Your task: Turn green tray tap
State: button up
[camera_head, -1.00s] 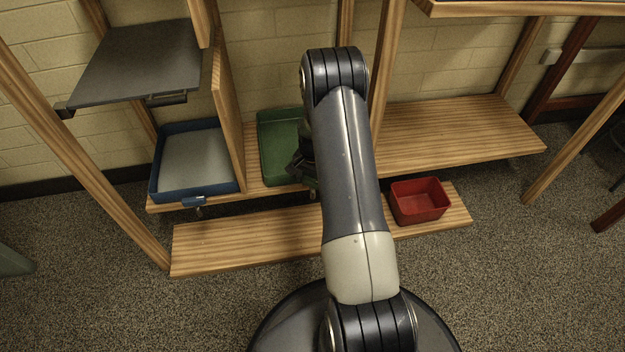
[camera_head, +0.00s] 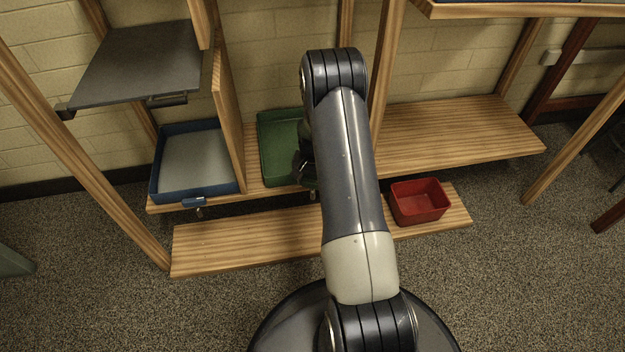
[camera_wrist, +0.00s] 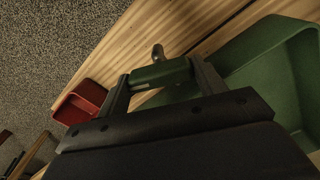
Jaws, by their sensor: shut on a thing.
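The green tray (camera_head: 279,150) stands on the shelf in the middle of the head view, its right part hidden behind my arm. It also shows at the right of the wrist view (camera_wrist: 262,62). In the wrist view, my gripper (camera_wrist: 160,76) is shut on the green tap handle (camera_wrist: 158,73), which lies between its two fingers. A small metal spout (camera_wrist: 158,52) sticks out beyond the handle. In the head view the gripper is mostly hidden by my arm at the front edge of the tray.
A blue tray (camera_head: 157,178) with its own blue tap (camera_head: 194,202) stands to the left, past a wooden divider. A red bin (camera_head: 420,201) sits on the lower plank at the right. A dark grey board (camera_head: 140,62) is above the blue tray. The right shelf (camera_head: 450,130) is bare.

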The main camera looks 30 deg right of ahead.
aim_at(313, 181)
jog(key=n, duration=0.4)
jog(key=shift+n, duration=0.3)
dwell(0.3)
jog(key=o, duration=0.7)
notch_tip(313, 181, up, 11)
jog(key=p, duration=0.4)
jog(key=shift+f, duration=0.15)
